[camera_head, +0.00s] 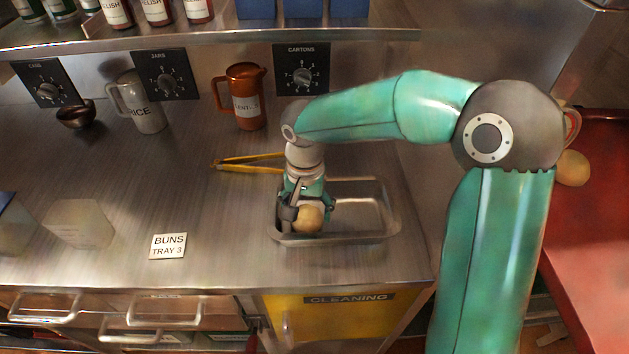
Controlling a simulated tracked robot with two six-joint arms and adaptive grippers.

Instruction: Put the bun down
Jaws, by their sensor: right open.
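A round tan bun (308,219) is in the left part of a shallow metal tray (375,238) on the steel counter. My right gripper (306,212) points down over the tray, with its fingers on either side of the bun. It is open. Whether the fingers touch the bun, and whether the bun rests on the tray floor, I cannot tell. A white card reading "BUNS TRAY 3" (168,246) lies left of the tray. My left gripper is not in view.
Yellow tongs (240,162) lie behind the tray. An orange-brown jug (246,97), a grey jug (140,103) and a small dark bowl (76,115) stand farther back. Another round tan item (573,168) is on the red surface (600,220) at right.

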